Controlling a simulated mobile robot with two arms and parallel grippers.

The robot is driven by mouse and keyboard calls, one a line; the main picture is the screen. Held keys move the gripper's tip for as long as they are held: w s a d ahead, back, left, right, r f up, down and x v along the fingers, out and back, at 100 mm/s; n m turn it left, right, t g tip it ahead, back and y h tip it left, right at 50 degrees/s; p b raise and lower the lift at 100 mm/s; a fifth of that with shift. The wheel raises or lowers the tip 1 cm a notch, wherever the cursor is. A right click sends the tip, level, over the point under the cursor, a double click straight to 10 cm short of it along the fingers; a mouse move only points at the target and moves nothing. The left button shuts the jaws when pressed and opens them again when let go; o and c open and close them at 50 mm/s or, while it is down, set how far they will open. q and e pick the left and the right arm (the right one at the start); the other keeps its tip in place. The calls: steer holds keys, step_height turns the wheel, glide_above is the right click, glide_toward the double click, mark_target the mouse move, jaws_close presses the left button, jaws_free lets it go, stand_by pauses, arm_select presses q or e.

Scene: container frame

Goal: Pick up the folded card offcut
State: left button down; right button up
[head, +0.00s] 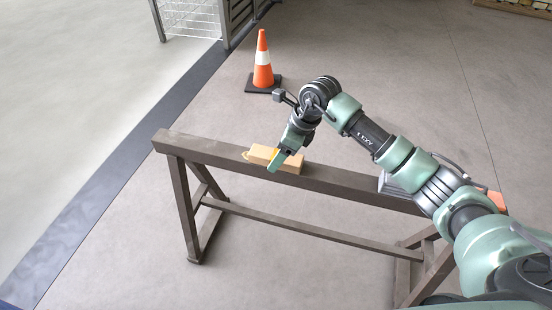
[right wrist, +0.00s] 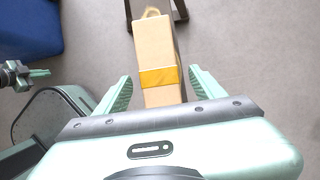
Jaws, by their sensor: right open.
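The folded card offcut appears as a tan, block-like piece (head: 289,166) with a yellow band, lying along the top of a brown trestle beam (head: 340,182). In the right wrist view the tan piece (right wrist: 157,45) runs away from me, with its band near the fingertips. My right gripper (head: 276,160) is at the piece from above; in its wrist view the open fingers (right wrist: 158,92) stand on either side, with gaps showing. Part of the piece is hidden by the gripper in the head view. What looks like my left gripper (right wrist: 38,73) shows at the left edge of the wrist view; its jaws are unclear.
An orange and white cone (head: 262,65) stands on the floor behind the trestle. A grey object (head: 392,186) sits farther right on the beam, partly behind my arm. A blue object (right wrist: 28,28) is at the wrist view's upper left. The floor around is mostly clear.

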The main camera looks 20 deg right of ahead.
steer(key=shift+w+a+f, duration=0.15)
steer(key=shift+f, duration=0.35)
steer(key=c, duration=1.5)
steer(key=shift+o, duration=0.2)
steer(key=shift+r, duration=0.15)
